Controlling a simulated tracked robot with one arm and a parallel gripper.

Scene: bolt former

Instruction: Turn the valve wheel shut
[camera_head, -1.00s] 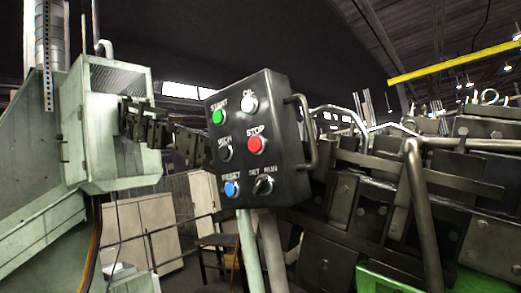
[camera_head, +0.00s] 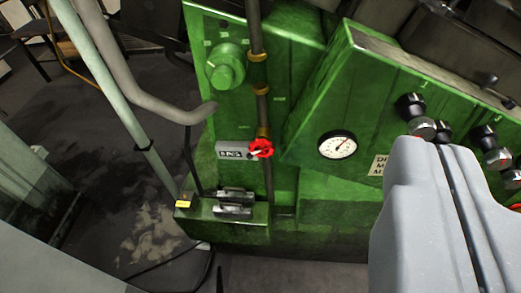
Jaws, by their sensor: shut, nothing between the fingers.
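The valve wheel (camera_head: 261,149) is small and red. It sits on a dark vertical pipe (camera_head: 257,45) with brass fittings, in front of the green machine (camera_head: 300,185), near the middle of the view. A grey label plate (camera_head: 233,151) is just left of the wheel; I cannot read it surely. My gripper (camera_head: 436,150) is large and pale grey at the lower right. Its two fingers are together, shut and empty. It appears to the right of the wheel and apart from it. How far the wheel is turned cannot be told.
A round white gauge (camera_head: 337,145) is right of the wheel. Black knobs with bolts (camera_head: 418,113) line the sloped panel at the right. A green round fitting (camera_head: 226,66) is at the upper left. Pale posts (camera_head: 119,90) and a bent grey pipe stand at the left above open floor.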

